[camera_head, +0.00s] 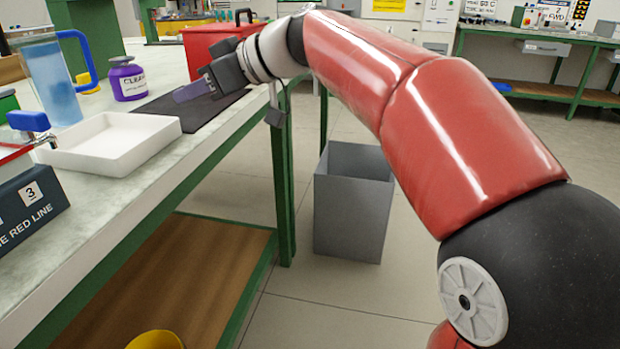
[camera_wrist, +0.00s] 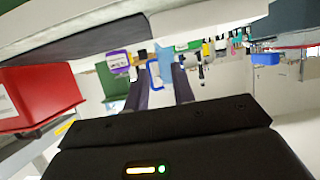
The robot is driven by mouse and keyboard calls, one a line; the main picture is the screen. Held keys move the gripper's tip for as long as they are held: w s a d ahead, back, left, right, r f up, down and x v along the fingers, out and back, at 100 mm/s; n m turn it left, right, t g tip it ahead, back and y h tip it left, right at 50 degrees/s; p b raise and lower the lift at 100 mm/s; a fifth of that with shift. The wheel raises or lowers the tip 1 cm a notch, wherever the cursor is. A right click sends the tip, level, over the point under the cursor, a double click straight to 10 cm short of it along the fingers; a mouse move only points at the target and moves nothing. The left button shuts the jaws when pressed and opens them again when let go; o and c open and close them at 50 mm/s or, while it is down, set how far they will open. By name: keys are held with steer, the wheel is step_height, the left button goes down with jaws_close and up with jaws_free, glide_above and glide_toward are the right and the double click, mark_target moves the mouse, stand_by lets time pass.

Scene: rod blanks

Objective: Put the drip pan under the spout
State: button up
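The drip pan, a shallow white square tray (camera_head: 92,163), lies on the bench top in the head view. A metal tap with a blue handle (camera_head: 29,121) is at the pan's left; its spout (camera_head: 50,141) reaches to the pan's left edge. I cannot tell whether the spout tip is over the pan or just beside it. My gripper (camera_head: 188,93) is above the dark mat, beyond the pan and apart from it. In the wrist view my gripper (camera_wrist: 160,92) has its two fingers apart with nothing held between them.
A dark mat (camera_head: 172,108), a purple bottle (camera_head: 127,80), a blue pitcher (camera_head: 52,82) and a red toolbox (camera_head: 203,44) are on the bench around my gripper. A dark "RED LINE" sign (camera_head: 25,212) stands at the near left. A grey bin (camera_head: 352,205) stands on the floor.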

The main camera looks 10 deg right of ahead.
steer(key=shift+f, duration=0.1)
steer(key=s+d+f+m+h, duration=1.2)
steer(key=s+d+f, duration=1.2)
steer(key=f, duration=0.3)
steer(key=shift+m+t+h, duration=0.3)
steer(key=shift+m, duration=0.4)
